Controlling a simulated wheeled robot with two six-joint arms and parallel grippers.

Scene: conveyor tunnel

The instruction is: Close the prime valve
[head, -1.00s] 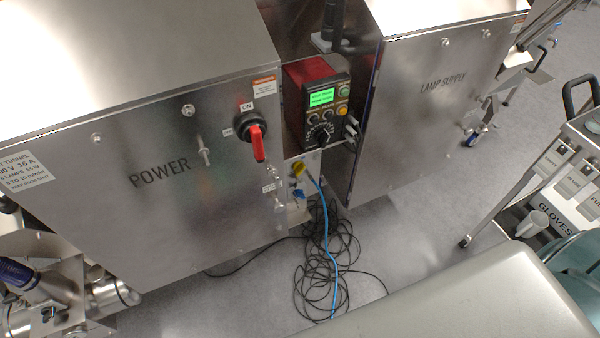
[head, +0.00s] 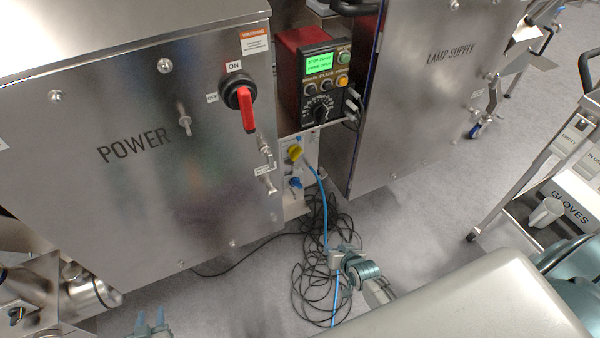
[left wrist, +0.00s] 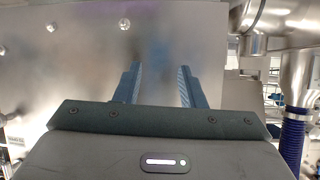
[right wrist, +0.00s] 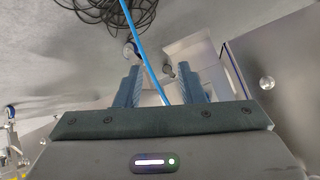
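No valve is legibly marked as the prime valve. A small blue handle (head: 295,183) and a yellow fitting (head: 295,153) sit on a narrow plate below the control box, and a blue hose (head: 325,205) runs down from the yellow fitting. A small metal valve-like fitting (head: 266,180) with an unreadable label is on the power cabinet's right edge. My right gripper (head: 342,258) is low in front of the plate, beside the hose; in the right wrist view (right wrist: 159,72) it is open and empty. My left gripper (head: 150,322) is at the bottom edge, open in the left wrist view (left wrist: 159,72).
The power cabinet (head: 90,190) carries a red rotary switch (head: 246,105). The control box (head: 320,85) has a green screen. The lamp supply cabinet (head: 420,110) stands right. Black cable (head: 305,285) lies coiled on the floor. A cart (head: 520,190) stands far right.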

